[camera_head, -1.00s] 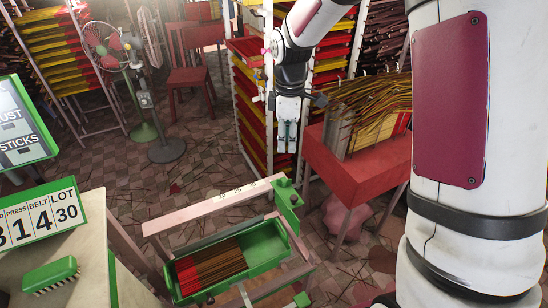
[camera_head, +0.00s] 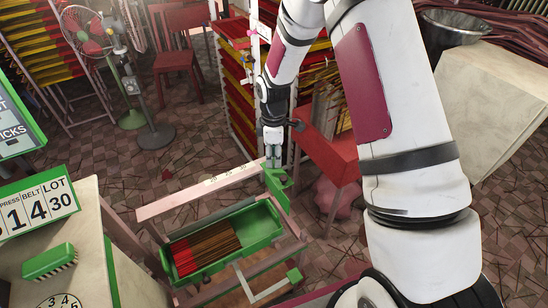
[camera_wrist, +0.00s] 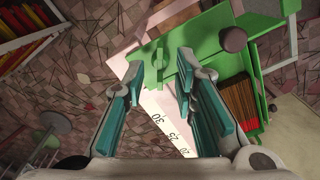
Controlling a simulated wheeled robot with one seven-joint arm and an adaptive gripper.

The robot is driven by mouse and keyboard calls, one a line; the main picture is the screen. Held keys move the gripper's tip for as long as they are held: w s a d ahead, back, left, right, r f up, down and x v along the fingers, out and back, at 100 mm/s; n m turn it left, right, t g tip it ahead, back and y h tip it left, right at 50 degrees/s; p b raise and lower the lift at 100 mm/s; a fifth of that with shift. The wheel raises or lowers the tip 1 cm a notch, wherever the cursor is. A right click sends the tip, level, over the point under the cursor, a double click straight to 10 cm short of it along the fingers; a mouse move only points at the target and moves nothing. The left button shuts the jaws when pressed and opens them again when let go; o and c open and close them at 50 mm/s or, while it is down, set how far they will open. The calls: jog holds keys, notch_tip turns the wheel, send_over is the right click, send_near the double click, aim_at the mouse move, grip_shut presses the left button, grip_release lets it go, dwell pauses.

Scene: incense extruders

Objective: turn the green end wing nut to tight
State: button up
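The green end wing nut (camera_wrist: 150,72) shows in the wrist view as a flat green shape with upright fins, at the end of the scaled pink rail (camera_wrist: 165,115). My gripper (camera_wrist: 159,76) is open, with its teal-padded fingers on either side of the wing nut. No clear contact shows, and its height above the nut is hard to tell. In the head view my gripper (camera_head: 272,160) points down just above the green end block (camera_head: 278,186) at the rail's right end. The nut itself is too small to make out there.
A green tray (camera_head: 271,236) of incense sticks sits beside the rail. A red table (camera_head: 335,158) stands close behind on the right. A cream bench (camera_head: 90,215) with a green brush (camera_head: 48,261) is at left. A dark round knob (camera_wrist: 233,39) sits on the green part.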

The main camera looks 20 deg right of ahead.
jog(key=shift+f, duration=0.55)
grip_shut()
